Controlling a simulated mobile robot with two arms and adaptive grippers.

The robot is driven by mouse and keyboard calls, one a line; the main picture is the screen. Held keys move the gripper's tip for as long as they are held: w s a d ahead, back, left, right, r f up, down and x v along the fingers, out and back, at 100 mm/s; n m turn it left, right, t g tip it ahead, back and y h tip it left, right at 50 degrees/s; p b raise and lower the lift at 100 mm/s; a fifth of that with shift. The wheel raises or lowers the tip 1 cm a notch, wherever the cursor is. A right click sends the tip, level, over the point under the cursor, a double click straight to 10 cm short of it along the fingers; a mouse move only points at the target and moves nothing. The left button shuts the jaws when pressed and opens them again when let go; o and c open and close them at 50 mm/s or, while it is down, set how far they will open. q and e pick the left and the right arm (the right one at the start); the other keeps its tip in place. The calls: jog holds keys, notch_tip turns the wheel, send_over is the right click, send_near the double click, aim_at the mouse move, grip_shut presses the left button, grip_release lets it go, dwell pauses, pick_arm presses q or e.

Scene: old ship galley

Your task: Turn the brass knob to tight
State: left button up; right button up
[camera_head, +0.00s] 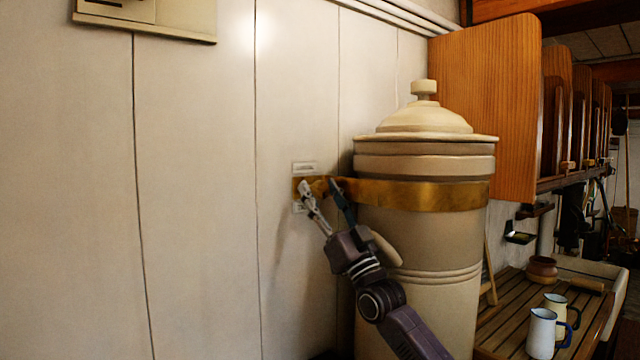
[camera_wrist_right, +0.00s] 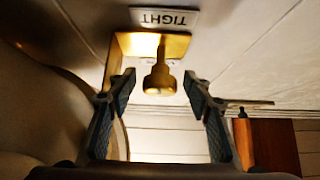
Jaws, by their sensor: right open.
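The brass knob (camera_wrist_right: 160,80) stands out from a brass plate (camera_wrist_right: 135,44) on the wall, its stem pointing up in the right wrist view. A white label reading TIGHT (camera_wrist_right: 165,19), upside down in that view, sits at the plate's edge. My right gripper (camera_head: 318,184) is open at the wall beside the big cream canister (camera_head: 425,245). Its two fingers lie on either side of the knob in the right wrist view, with gaps showing between them and the knob. In the head view the fingers partly hide the knob. My left gripper is out of view.
A brass band (camera_head: 425,195) wraps the lidded canister, close right of my right gripper. A slatted counter (camera_head: 510,310) with enamel jugs (camera_head: 542,332) and a brown pot (camera_head: 541,269) is at lower right. Wooden dividers (camera_head: 487,100) stand above.

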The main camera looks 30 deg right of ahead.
jog(key=shift+w+r, duration=0.15)
jog(key=c, duration=1.1)
jog(key=shift+a+r+m+h+p, duration=0.15)
jog(key=shift+m+h+p, duration=0.25)
jog(key=shift+m+h, duration=1.2)
jog(key=shift+m, duration=0.2)
jog(key=o, duration=1.1)
